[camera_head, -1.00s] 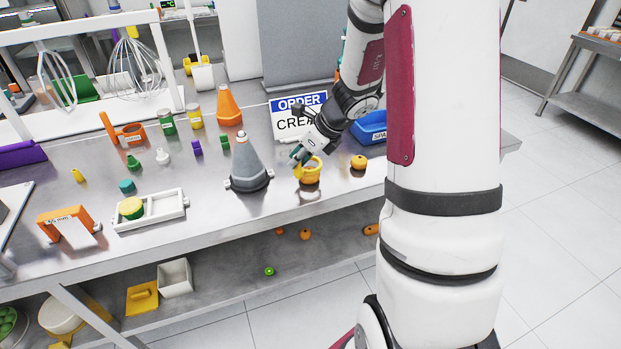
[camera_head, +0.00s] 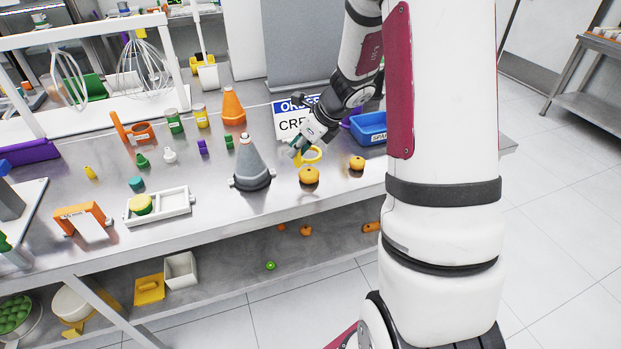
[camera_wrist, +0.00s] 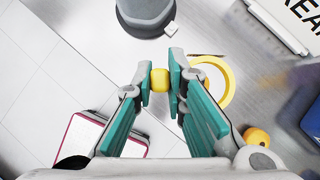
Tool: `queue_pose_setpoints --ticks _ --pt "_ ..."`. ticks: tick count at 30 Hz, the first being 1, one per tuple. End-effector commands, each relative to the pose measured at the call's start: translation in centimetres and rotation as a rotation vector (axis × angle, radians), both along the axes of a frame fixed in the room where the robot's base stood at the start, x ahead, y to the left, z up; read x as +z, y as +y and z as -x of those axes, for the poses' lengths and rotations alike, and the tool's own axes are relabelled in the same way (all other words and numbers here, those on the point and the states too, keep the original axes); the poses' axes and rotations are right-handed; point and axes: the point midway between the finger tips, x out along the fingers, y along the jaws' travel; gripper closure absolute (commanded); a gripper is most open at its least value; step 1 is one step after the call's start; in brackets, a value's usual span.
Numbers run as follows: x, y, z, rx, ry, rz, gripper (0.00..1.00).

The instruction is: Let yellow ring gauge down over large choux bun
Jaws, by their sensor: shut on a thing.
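My gripper (camera_head: 295,151) is shut on a yellow piece of the ring gauge; in the wrist view this shows as a small yellow block between the teal fingertips (camera_wrist: 161,79). The yellow ring gauge (camera_head: 315,154) is beside the fingers, and its open loop also shows in the wrist view (camera_wrist: 229,82), partly hidden by a finger.
A smaller orange bun (camera_head: 357,163) stands to the right. A grey cone (camera_head: 252,168) stands close on the left. An order sign (camera_head: 287,122) and a blue tray (camera_head: 371,129) are behind. The table's front edge is near the large bun.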

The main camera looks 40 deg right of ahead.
Motion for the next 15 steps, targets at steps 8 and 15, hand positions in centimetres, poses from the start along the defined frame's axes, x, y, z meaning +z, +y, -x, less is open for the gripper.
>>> queue_pose_setpoints --ticks 8,15 --pt "1.3 0.0 0.1 0.0 -0.001 0.0 1.0" --pt "1.9 0.0 0.1 0.001 0.0 0.0 1.0"
